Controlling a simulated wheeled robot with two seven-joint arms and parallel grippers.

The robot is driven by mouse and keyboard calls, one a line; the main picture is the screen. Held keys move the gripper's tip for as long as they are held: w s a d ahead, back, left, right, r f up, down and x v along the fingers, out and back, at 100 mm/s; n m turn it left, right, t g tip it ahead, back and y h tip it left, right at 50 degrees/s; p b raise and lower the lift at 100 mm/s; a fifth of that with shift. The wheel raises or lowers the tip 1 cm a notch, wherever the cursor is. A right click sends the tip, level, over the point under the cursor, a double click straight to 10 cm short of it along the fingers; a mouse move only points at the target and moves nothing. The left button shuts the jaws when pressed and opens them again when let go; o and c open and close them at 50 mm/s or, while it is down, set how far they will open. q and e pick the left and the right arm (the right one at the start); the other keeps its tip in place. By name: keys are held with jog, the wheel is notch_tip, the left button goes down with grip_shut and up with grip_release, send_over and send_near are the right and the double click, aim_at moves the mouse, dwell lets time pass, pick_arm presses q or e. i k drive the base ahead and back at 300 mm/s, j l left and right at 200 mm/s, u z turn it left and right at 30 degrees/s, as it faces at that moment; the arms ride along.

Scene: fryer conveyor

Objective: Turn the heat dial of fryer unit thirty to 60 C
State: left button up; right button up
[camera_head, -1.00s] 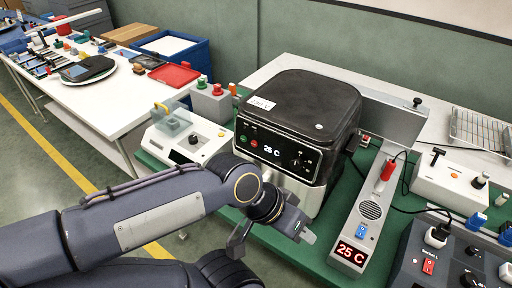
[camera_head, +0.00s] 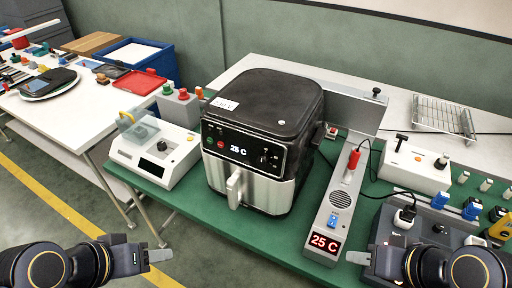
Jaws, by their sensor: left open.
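The fryer (camera_head: 262,115) stands on the green mat, with a black lid, a silver lower front and a drawer handle (camera_head: 234,188). Its black front panel (camera_head: 222,141) reads 25 C. A small round dial (camera_head: 264,158) shows at the panel's right; its setting is too small to read. A white label (camera_head: 224,104) on the lid is not legible. My left gripper (camera_head: 160,256) is open, low at the left, apart from the fryer.
A grey unit (camera_head: 338,205) with a red display reading 25 C stands right of the fryer. A white device (camera_head: 158,155) stands to its left. Control boxes (camera_head: 415,165) and a dark switch panel (camera_head: 400,215) crowd the right. The green mat (camera_head: 262,228) is clear before the fryer.

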aim_at(263, 159)
jog(key=j+u, duration=0.1)
jog(key=j, duration=0.6)
jog(key=k+j, duration=0.15)
jog(key=j, duration=0.55)
jog(key=u, duration=0.05)
